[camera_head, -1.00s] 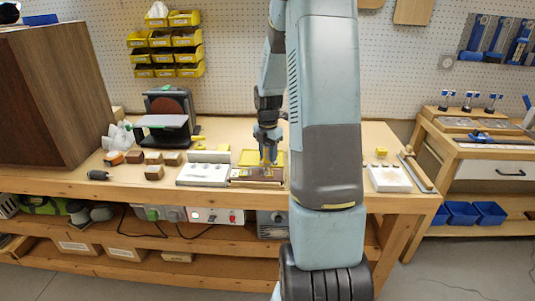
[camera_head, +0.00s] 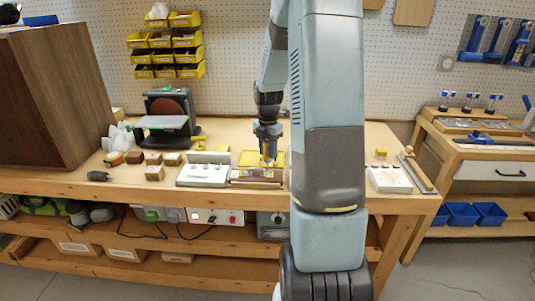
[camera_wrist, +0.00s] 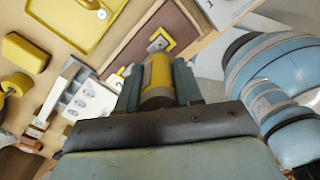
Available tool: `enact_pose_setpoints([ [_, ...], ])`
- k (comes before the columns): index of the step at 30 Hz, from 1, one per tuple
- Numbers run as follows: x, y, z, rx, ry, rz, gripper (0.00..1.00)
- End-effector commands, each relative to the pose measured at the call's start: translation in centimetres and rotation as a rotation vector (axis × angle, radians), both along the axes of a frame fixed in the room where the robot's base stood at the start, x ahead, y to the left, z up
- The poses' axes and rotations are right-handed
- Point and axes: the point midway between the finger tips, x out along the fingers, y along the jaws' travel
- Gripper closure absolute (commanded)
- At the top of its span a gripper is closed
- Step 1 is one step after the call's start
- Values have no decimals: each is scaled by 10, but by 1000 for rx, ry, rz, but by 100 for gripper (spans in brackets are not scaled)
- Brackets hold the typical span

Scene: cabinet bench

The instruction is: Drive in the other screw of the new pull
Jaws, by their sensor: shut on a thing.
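My gripper (camera_head: 268,152) points down over the brown panel (camera_head: 245,177) on the bench. In the wrist view my gripper (camera_wrist: 160,88) is shut on a yellow and grey cylindrical tool (camera_wrist: 157,75), probably the screwdriver. The brown panel (camera_wrist: 143,38) lies beyond the tool in that view. A small yellow-edged fitting with a metallic middle (camera_wrist: 160,42) sits on it, perhaps the new pull. The tool's tip and the screws are hidden or too small to tell, so I cannot tell whether the tip touches a screw.
A white block with holes (camera_head: 203,175) stands left of the panel, and a yellow tray (camera_head: 248,158) lies behind it. A sander (camera_head: 168,120) and several small blocks are farther left. A large brown cabinet (camera_head: 50,95) fills the left end.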

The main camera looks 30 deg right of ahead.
Motion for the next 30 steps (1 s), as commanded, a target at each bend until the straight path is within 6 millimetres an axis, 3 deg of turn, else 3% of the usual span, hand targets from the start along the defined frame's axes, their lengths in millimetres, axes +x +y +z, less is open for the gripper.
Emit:
enact_pose_setpoints([
  [18,0,0,35,-1,-2,0,96],
  [30,0,0,41,0,0,1,96],
])
